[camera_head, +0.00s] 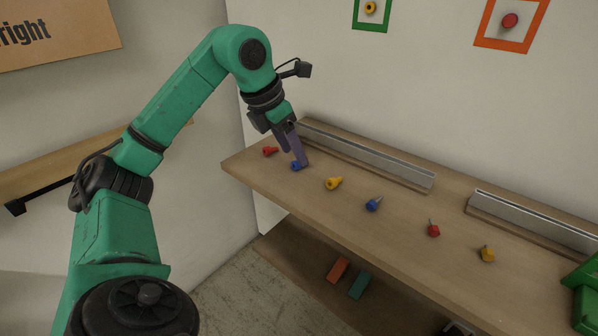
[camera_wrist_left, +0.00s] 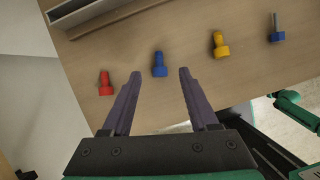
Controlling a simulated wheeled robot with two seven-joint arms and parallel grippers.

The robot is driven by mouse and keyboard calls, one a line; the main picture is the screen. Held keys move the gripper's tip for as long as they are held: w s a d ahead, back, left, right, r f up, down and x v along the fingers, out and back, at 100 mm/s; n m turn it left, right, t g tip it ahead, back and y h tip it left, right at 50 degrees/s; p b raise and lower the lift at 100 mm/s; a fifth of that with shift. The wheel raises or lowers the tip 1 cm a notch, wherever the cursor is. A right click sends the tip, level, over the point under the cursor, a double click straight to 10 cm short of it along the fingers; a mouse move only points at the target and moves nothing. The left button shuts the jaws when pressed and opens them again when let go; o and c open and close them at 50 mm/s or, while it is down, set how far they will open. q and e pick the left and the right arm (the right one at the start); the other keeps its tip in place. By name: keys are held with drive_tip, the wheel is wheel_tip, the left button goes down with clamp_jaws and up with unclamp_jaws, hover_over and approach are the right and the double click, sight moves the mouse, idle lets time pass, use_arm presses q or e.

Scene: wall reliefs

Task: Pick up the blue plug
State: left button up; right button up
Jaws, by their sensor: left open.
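The blue plug (camera_head: 295,166) lies on the wooden shelf near its left end, partly hidden by my left gripper in the head view. In the left wrist view the whole blue plug (camera_wrist_left: 159,66) shows, with a wide base and a narrower top. My left gripper (camera_head: 300,160) points down at it from above. Its two purple fingers (camera_wrist_left: 158,78) are open and empty, and the plug appears in line with the gap, just past the tips. I cannot tell the exact height between tips and plug. My right gripper is not in view.
A red plug (camera_wrist_left: 105,84) and a yellow plug (camera_wrist_left: 220,45) flank the blue one. A blue piece with a metal pin (camera_head: 373,204) lies further right, then red and yellow pinned pieces. A metal rail (camera_head: 370,160) runs behind, along the wall.

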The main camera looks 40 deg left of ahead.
sight(295, 162)
use_arm(q)
drive_tip(key=x, duration=0.3)
drive_tip(key=shift+a, duration=0.1)
drive_tip(key=shift+r, duration=0.1)
clamp_jaws()
drive_tip(key=shift+r, duration=0.1)
